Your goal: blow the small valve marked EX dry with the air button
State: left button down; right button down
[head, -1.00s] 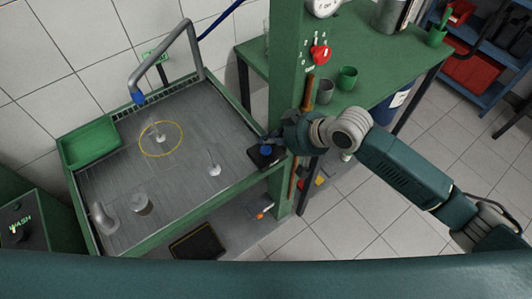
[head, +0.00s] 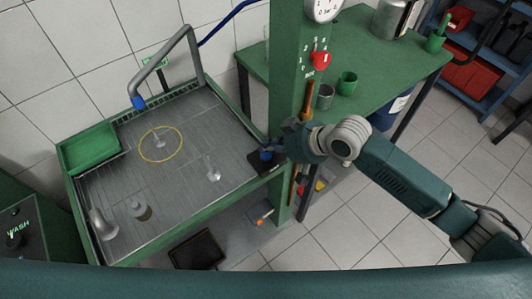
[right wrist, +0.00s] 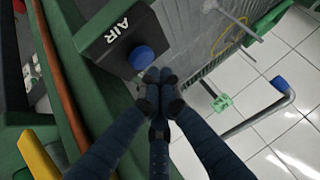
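A small pale valve (head: 159,142) stands in the yellow ring on the wash tray (head: 185,195); I cannot read an EX mark on it. It also shows in the right wrist view (right wrist: 246,30). A bent pipe with a blue tip (head: 138,102) hangs over the tray near the ring. The blue air button (right wrist: 142,58) sits on a dark box marked AIR (right wrist: 113,32). My right gripper (right wrist: 158,76) has its fingers together and empty, with the tips right at the button; I cannot tell if they touch it. My left gripper is not in view.
Another small valve (head: 213,173), a capped jar (head: 140,210) and a grey bell-shaped piece (head: 102,223) stand on the tray. A green bin (head: 88,150) is at its left corner. A green post (head: 287,80) stands beside my right gripper, with a green bench (head: 385,55) behind.

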aim_at(268, 156)
jog(key=shift+f, duration=0.1)
dwell(0.5)
jog(key=shift+f, duration=0.35)
jog(key=shift+f, duration=0.6)
dwell(0.8)
jog(key=shift+r+p, duration=1)
jog(key=shift+r, duration=0.1)
notch_tip(268, 156, up, 5)
jog(key=p, duration=0.5)
